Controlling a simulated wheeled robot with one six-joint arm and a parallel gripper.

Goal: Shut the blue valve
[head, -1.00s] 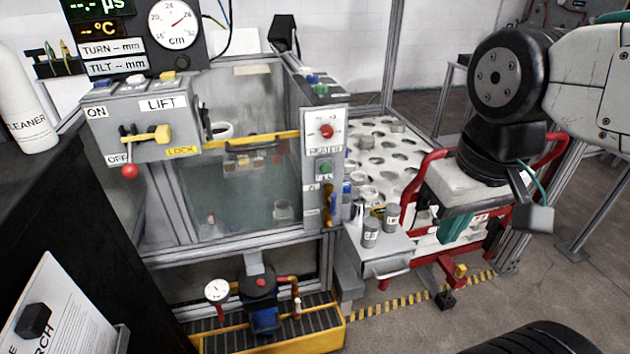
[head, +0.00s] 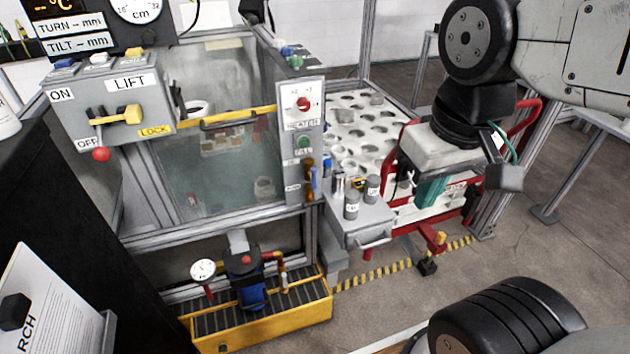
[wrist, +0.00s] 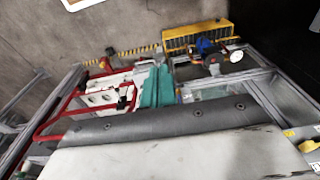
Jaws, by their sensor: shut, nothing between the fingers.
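A small blue handle (head: 314,182), likely the blue valve, shows on the grey tank post, beside a brown handle (head: 307,168) and below the green FILL button. It is too small to tell how far it is turned. My gripper (head: 431,192) has teal fingers, shut and empty, pointing down in the air well to the right of the post. The fingers also show in the wrist view (wrist: 156,88), against the red-framed cart. The blue handle cannot be made out in the wrist view.
A grey shelf (head: 368,228) with small jars lies between the post and my gripper. A red-framed cart (head: 533,118) stands behind it. Below the tank, a blue pump (head: 250,290) sits in a yellow tray (head: 268,334). The LIFT box (head: 110,108) juts out at left.

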